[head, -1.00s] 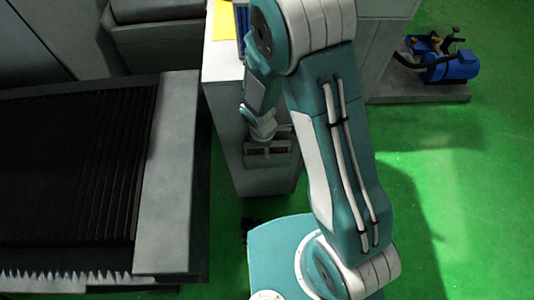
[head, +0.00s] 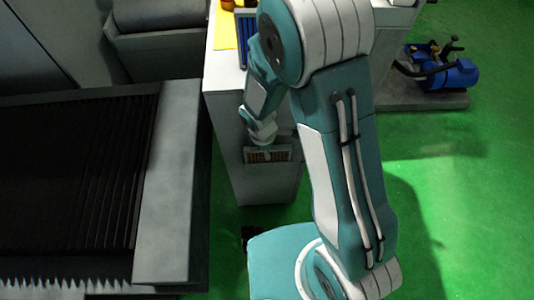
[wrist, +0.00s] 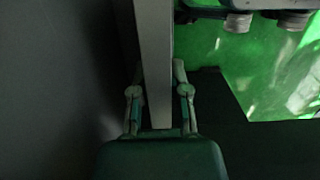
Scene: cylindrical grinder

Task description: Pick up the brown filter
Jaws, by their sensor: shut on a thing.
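The brown filter (head: 281,155) is a small flat frame with brownish slats, in front of the side of the grey cabinet in the head view. My gripper (head: 265,146) is at its upper edge, with the fingertips partly hidden by the wrist. In the wrist view the filter shows edge-on as a long grey bar (wrist: 154,50) between the two fingers of my gripper (wrist: 158,68). The fingers are shut on it. Its slatted face does not show in that view.
The grey cabinet (head: 225,130) stands right behind the filter. A yellow sheet (head: 224,30) and a blue slatted panel (head: 243,42) are on its top. A dark machine bed with a grey edge (head: 172,190) lies left. A blue pump (head: 452,74) stands right, with open green floor before it.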

